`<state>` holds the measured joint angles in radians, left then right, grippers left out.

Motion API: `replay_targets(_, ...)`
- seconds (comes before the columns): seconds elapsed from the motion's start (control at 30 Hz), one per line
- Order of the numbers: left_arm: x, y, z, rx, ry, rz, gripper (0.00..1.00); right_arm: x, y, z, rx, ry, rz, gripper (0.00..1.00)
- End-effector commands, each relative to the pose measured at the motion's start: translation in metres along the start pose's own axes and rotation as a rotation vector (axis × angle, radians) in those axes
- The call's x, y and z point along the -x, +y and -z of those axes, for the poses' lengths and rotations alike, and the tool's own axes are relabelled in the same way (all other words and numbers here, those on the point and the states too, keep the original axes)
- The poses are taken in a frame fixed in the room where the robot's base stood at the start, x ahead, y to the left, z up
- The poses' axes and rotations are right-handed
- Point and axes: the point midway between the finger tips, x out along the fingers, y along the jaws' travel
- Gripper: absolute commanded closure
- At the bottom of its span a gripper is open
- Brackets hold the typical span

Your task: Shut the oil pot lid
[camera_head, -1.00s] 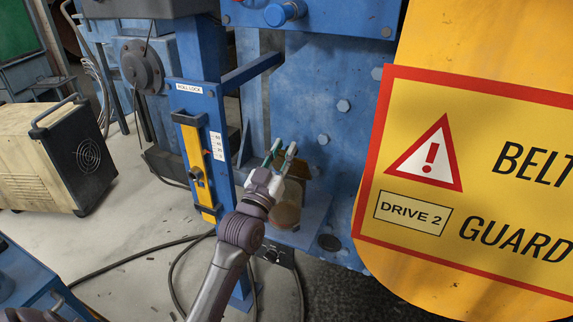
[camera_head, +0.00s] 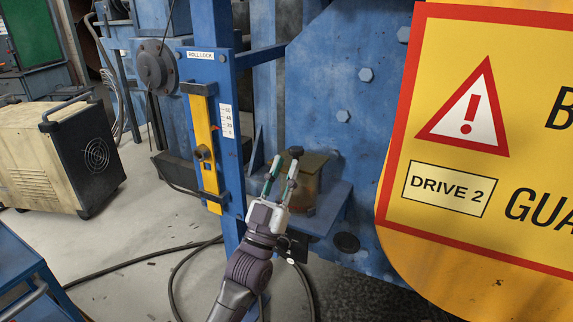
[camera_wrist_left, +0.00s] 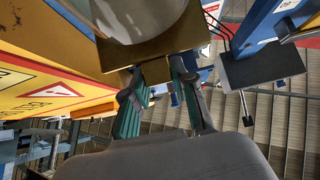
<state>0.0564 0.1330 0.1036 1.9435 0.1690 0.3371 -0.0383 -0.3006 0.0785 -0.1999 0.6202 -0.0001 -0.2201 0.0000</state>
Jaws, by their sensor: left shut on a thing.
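The oil pot (camera_head: 303,190) is an amber, brownish vessel on a blue shelf beside the large blue machine plate. The lid's exact angle is hard to tell. My right gripper is not in view.
The yellow belt guard (camera_head: 480,250) fills the right side. Black cables (camera_head: 150,257) lie on the floor, and a beige machine (camera_head: 60,160) stands at the left.

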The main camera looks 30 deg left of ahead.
Motion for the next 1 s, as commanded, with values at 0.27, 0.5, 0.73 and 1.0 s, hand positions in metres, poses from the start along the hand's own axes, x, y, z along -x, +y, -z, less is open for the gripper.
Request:
replay_targets(0.27, 0.016, 0.001, -0.018, 0.001, -0.017, 0.0, 1.0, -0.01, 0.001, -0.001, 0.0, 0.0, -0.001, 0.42)
replay_targets(0.5, 0.02, 0.001, -0.022, 0.002, -0.021, 0.0, 1.0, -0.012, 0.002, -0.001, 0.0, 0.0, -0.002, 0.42)
replay_targets(0.73, 0.021, 0.001, -0.023, 0.002, -0.025, -0.001, 1.0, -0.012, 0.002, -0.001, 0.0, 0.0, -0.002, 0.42)
replay_targets(1.0, 0.021, 0.001, -0.023, 0.003, -0.024, -0.001, 0.56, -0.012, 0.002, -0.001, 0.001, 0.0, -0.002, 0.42)
